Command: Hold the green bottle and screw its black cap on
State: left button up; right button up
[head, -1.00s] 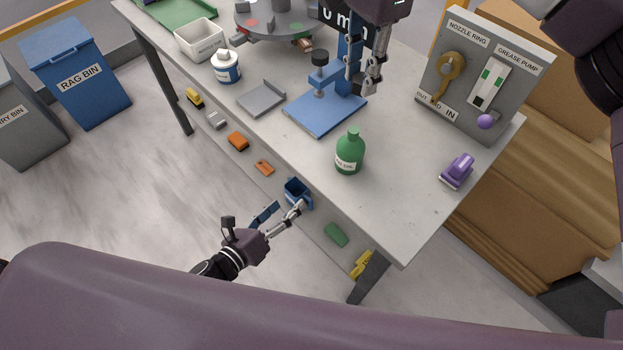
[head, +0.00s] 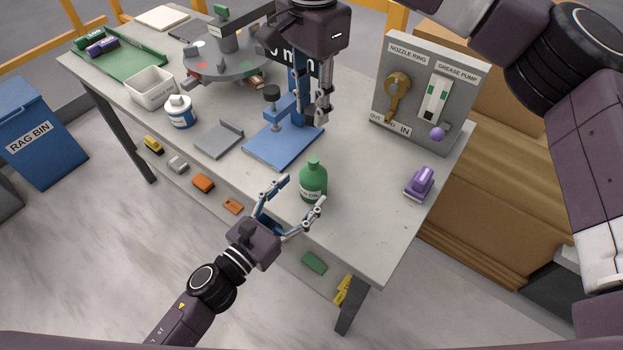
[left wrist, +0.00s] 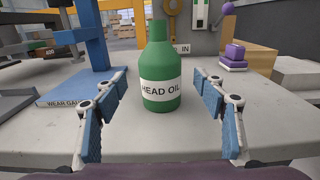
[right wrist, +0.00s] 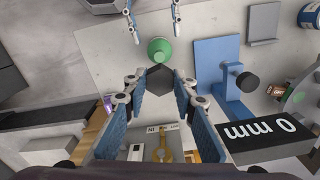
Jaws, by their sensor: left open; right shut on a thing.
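The green bottle (head: 313,184) stands upright on the table near its front edge, its label reading "HEAD OIL" in the left wrist view (left wrist: 160,70). No cap is on its neck. My left gripper (head: 302,193) is open, low over the table edge, with its fingers spread to either side of the bottle's near side and no contact visible. My right gripper (head: 315,112) is above and behind the bottle, pointing down. In the right wrist view it is shut on the black cap (right wrist: 160,80), a dark many-sided piece. The head view does not show the cap clearly.
A blue gauge stand (head: 280,146) is left of and behind the bottle. A purple object (head: 420,184) and a grey panel (head: 420,95) are to the right. The table's front right is clear.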

pick_arm(q)
jog(key=shift+x, duration=2.65)
grip_shut()
pick_arm(e)
jog(key=shift+f, duration=0.1)
send_over(312, 160)
jog(key=shift+f, duration=3.95)
jog(key=shift+f, duration=0.35)
jog(key=shift+f, duration=0.4)
jog(key=shift+f, duration=0.3)
